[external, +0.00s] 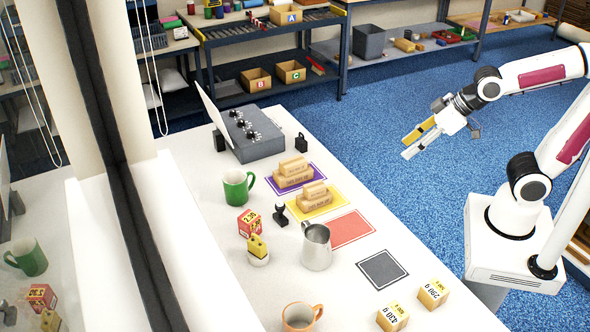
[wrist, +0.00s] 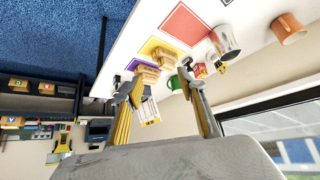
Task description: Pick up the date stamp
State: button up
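A small dark upright thing with a knob handle (external: 281,214), which looks like the date stamp, stands on the white table beside the yellow mat (external: 316,211). I cannot make it out surely in the wrist view. My gripper (external: 408,148) is raised in the air past the table's right edge, well apart from the stamp. In the wrist view my gripper (wrist: 158,82) has its two yellow-padded fingers spread, with nothing held between them.
A metal pitcher (external: 317,248), a yellow thing on a white base (external: 258,250), a red-yellow cube (external: 249,223) and a green mug (external: 236,188) stand around the stamp. Stacked wooden blocks (external: 316,196) sit on the yellow mat. The red mat (external: 352,228) and dark mat (external: 382,270) are bare.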

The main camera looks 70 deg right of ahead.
jog(key=w+a+f+t, duration=0.1)
jog(key=w, duration=0.4)
jog(key=w+a+f+t, duration=0.1)
jog(key=w+a+f, duration=0.1)
jog(key=w, duration=0.3)
jog(key=n+t+y, duration=0.2)
jog(key=t, duration=0.2)
send_near(280, 204)
jog(key=w, duration=0.2)
jog(key=shift+w+f, duration=0.1)
jog(key=shift+f, duration=0.6)
jog(key=shift+x, duration=1.3)
jog(key=shift+w+a, duration=0.1)
jog(key=shift+x, duration=2.5)
jog(key=shift+a+f, duration=0.15)
jog(key=shift+f, duration=0.05)
